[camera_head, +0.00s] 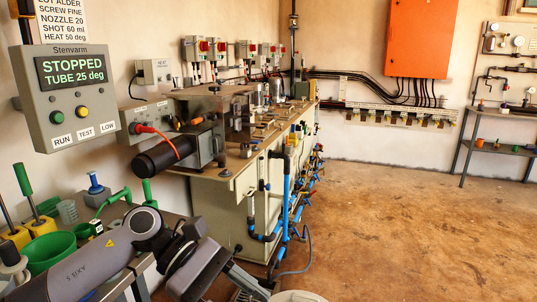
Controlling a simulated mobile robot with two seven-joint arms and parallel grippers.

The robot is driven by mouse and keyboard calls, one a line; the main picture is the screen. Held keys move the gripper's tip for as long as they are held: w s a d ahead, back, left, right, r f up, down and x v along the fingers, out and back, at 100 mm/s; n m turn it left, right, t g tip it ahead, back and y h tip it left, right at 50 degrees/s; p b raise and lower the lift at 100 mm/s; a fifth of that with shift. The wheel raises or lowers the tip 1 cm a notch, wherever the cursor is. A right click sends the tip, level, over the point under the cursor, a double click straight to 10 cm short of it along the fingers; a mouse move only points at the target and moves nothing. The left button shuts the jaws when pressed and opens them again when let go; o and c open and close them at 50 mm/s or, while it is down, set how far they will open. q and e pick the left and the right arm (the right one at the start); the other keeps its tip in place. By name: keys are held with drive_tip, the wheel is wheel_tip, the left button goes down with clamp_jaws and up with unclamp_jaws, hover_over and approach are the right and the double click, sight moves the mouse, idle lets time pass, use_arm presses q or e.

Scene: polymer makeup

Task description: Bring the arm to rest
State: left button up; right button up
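My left arm (85,268) comes in from the lower left and reaches over the front of the side bench. Its dark wrist joint (180,250) bends down toward the lower middle. My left gripper (248,283) is at the bottom edge, low in front of the machine bench, and is partly cut off. Its fingertips do not show clearly, so I cannot tell whether it is open or shut. I see no object held in it. My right arm and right gripper are not in view.
The side bench holds a green bowl (48,252), yellow-based tools (40,226) and a blue-topped bottle (96,190). A control box (70,100) reads "STOPPED". The machine bench (222,205) with blue pipes (286,195) stands beyond. Open brown floor (410,235) lies to the right.

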use_arm(q)
drive_tip(key=s+d+r+n+t+h, duration=0.1)
drive_tip(key=s+d+r+n+h, duration=0.1)
drive_tip(key=d+n+h, duration=0.4)
drive_tip(key=w+a+f+m+t+y+p, duration=0.15)
drive_tip(key=a+f+m+t+y, duration=0.35)
drive_tip(key=m+t, duration=0.9)
drive_tip(key=w+a+f+m+t+y+p, duration=0.2)
drive_tip(key=a+f+m+t, duration=0.45)
drive_tip(key=m, duration=1.25)
drive_tip(key=s+a+f+n+g+y, duration=0.3)
drive_tip(key=s+a+f+n+y, duration=0.1)
drive_tip(key=s+f+n, duration=0.3)
drive_tip(key=s+a+f+n+g+y, duration=0.3)
drive_tip(key=s+a+f+n, duration=0.3)
drive_tip(key=f, duration=0.4)
drive_tip(key=shift+s+a+f+n+y+b, duration=0.3)
drive_tip(key=shift+s+a+n+y, duration=0.1)
drive_tip(key=shift+n+y, duration=0.2)
